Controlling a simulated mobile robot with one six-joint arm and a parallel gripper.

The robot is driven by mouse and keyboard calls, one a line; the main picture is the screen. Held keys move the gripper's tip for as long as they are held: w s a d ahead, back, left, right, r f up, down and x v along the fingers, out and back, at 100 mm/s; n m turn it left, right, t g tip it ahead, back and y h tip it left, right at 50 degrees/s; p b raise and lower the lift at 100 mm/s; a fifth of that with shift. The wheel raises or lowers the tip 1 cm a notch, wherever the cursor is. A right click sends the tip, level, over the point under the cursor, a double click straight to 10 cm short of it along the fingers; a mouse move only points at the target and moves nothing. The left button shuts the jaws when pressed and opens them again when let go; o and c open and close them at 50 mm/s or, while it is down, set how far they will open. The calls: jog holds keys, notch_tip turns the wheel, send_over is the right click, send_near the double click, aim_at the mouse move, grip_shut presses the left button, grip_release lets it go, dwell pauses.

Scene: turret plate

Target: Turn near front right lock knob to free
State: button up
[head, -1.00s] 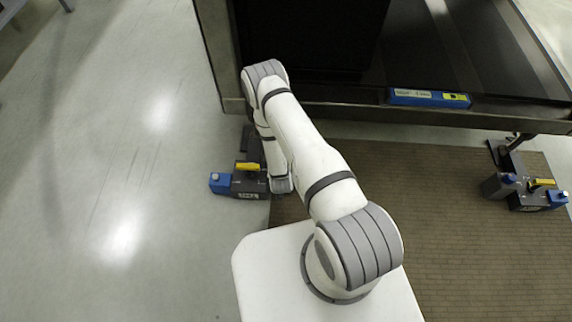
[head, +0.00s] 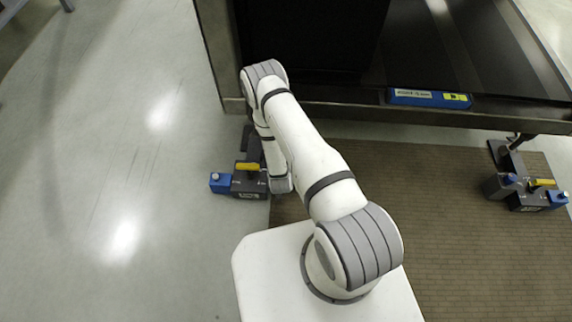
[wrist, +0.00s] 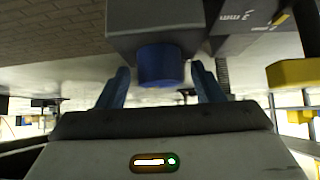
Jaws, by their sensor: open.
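A round blue lock knob (wrist: 159,64) juts from a grey housing (wrist: 150,22) in the wrist view. My gripper (wrist: 160,78) is open, with one blue finger on each side of the knob and a visible gap at both sides. I cannot tell how deep the knob sits between the fingers. In the head view my wrist is beside the left foot unit (head: 248,182), a dark block with a yellow handle (head: 247,166) and a blue box (head: 221,183). My arm hides the fingers and this knob there.
A similar foot unit (head: 527,195) stands at the right on the brown mat (head: 450,230). The dark machine (head: 480,50), with a blue labelled strip (head: 428,98), overhangs the far side. A yellow part (wrist: 298,74) is right of my gripper. The floor at left is clear.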

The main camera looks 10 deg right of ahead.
jog(key=p+v, duration=0.3)
jog(key=v, duration=0.5)
jog(key=shift+w+r, duration=0.1)
jog(key=shift+w, duration=0.05)
